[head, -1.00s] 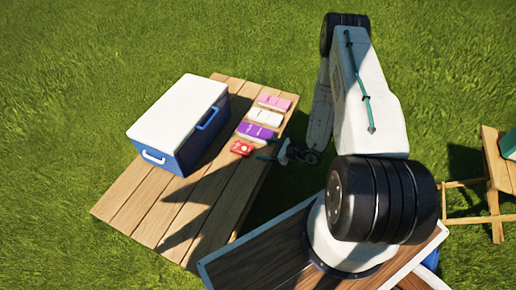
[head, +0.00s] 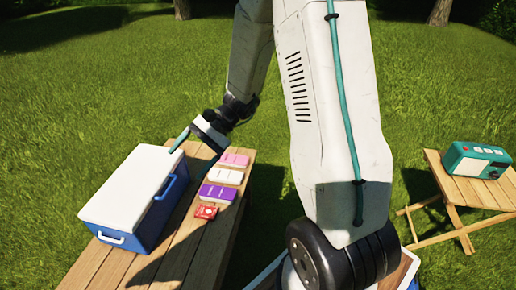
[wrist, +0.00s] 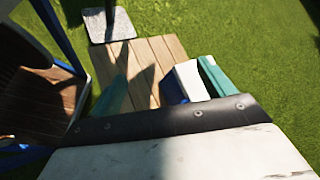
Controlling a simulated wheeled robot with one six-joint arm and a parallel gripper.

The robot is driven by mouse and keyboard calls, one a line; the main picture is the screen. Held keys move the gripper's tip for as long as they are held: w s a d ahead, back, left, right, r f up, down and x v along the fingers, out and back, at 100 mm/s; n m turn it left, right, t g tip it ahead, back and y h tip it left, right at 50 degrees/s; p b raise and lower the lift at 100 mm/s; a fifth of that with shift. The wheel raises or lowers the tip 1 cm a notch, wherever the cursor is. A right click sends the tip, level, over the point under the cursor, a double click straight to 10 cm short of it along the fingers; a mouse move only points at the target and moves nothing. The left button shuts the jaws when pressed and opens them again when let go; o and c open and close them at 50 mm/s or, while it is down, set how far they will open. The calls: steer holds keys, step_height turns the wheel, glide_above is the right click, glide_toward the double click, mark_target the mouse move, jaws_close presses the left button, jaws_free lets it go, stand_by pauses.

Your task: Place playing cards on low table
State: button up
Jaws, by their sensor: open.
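A small red card box (head: 206,211), seemingly the playing cards, lies flat on the wooden plank table (head: 183,240), at the near end of a row of packs. My gripper (head: 200,150) is open and empty, raised above the table near the cooler and beyond the red box, not touching it. The wrist view shows its teal fingers (wrist: 165,85) spread over the planks; I cannot make out the red box there. A small folding wooden table (head: 470,190) stands at the right with a teal radio (head: 478,160) on it. I cannot tell which table is the low one.
A blue cooler with a white lid (head: 135,190) fills the table's left side. Purple (head: 217,194), white (head: 226,176) and pink (head: 234,159) packs lie in line behind the red box. Grass separates the two tables. The folding table's front part is bare.

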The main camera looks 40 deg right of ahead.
steer(key=s+a+r+n+g+h, duration=0.25)
steer(key=s+r+n+h, duration=0.4)
steer(key=s+r, duration=0.55)
steer(key=s+d+r+n+t+h, duration=0.1)
steer(key=s+d+r+n+h, duration=0.1)
steer(key=s, duration=0.4)
steer(key=s+d+r+n+t+h, duration=0.2)
steer(key=s+d+h, duration=0.1)
steer(key=s, duration=0.2)
steer(key=shift+s+d+n, duration=0.15)
steer(key=shift+s+n, duration=0.2)
steer(key=shift+s, duration=0.05)
steer(key=shift+t, duration=0.25)
